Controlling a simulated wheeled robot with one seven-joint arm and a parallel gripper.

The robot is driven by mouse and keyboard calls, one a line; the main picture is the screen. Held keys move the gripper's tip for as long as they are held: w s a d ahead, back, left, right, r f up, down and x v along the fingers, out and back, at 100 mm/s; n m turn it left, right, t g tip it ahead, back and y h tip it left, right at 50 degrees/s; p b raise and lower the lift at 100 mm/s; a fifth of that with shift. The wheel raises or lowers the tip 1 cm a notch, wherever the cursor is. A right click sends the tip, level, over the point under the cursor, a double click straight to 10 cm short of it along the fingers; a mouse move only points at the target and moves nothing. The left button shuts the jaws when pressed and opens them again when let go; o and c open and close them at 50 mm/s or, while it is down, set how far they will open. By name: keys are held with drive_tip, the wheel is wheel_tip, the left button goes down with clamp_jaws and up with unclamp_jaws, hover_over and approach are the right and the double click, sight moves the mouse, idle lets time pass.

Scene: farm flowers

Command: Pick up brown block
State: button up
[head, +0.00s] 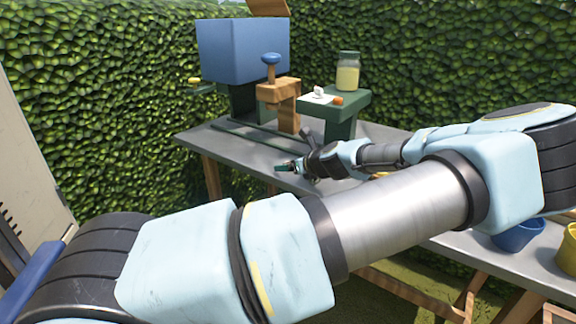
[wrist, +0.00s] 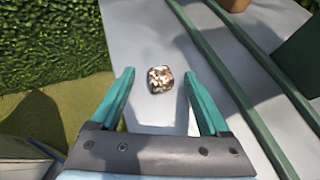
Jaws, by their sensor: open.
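The brown block (wrist: 160,79) is a small brown and whitish mottled lump on the grey table top. In the wrist view it lies just beyond my gripper (wrist: 159,80), centred between the lines of the two teal fingers. My gripper is open with nothing held, and its fingers point toward the block. In the head view my gripper (head: 286,167) is low over the table's front edge. I cannot make out the block in the head view.
Green rails (wrist: 228,62) run along the grey table (head: 225,143) right of the block. Behind stand a blue box (head: 243,50), a wooden piece with a blue knob (head: 270,60), and a green stand (head: 345,103) with a jar (head: 347,72). A blue pot (head: 518,236) is at right.

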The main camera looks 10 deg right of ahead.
drive_tip(key=shift+w+f, duration=0.15)
drive_tip(key=shift+w, duration=0.05)
clamp_jaws()
idle(0.6)
